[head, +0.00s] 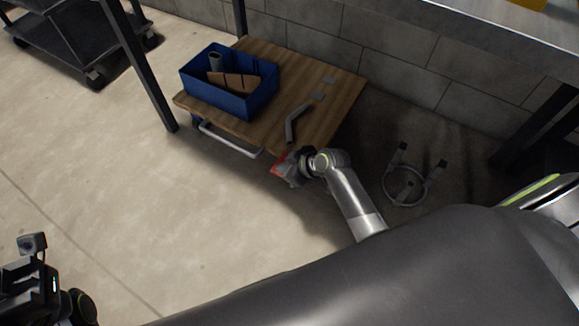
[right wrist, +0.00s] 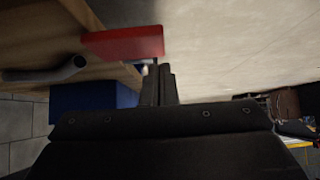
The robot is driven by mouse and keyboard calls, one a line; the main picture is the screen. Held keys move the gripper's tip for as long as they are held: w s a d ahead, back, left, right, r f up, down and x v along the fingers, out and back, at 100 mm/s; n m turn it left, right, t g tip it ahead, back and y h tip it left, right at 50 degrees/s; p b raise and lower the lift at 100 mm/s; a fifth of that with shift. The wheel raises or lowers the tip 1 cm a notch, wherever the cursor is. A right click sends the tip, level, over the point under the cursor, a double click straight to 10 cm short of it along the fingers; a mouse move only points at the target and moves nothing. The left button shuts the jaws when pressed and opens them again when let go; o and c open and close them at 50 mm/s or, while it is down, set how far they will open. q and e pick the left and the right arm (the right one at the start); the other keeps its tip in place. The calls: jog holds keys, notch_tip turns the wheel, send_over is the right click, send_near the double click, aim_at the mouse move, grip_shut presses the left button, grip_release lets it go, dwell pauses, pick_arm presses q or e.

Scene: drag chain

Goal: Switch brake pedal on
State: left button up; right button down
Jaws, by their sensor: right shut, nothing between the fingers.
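A red pedal (head: 277,169) sits low at the front right corner of a wooden-topped cart (head: 335,105). It shows as a flat red plate (right wrist: 122,43) in the right wrist view. My right gripper (head: 288,175) is at that corner, close beside the pedal and partly covering it in the head view. Its fingers (right wrist: 160,85) are together and empty, with their tips just beside the plate's edge; I cannot tell whether they touch it. My left gripper (head: 32,262) is at the lower left of the head view, far from the cart; its jaws are unclear.
A blue bin (head: 262,95) with parts stands on the cart, beside a grey bent piece (head: 292,122). A pale handle (head: 230,141) runs along the cart's front. A ring-shaped stand (head: 404,187) is on the floor at right. Open floor lies left of the cart.

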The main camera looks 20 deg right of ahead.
jog(key=shift+f+b, duration=0.3)
jog(key=shift+f, duration=0.5)
jog(key=shift+s+a+f+n+t+h+p, duration=0.1)
jog(key=shift+a+f+n+t+h+p, duration=0.1)
jog(key=shift+f+t+h, duration=0.1)
jog(key=shift+s+a+f+n+t+h+p, duration=0.1)
jog(key=shift+f+t+h+p, duration=0.1)
jog(key=shift+f+h, duration=0.1)
jog(key=shift+d+f+n+t+h, duration=0.1)
jog(key=shift+f+n+t+h, duration=0.2)
jog(key=shift+f, duration=0.1)
jog(key=shift+r, duration=0.1)
jog(key=shift+r+p, duration=0.75)
jog(key=shift+p, duration=0.1)
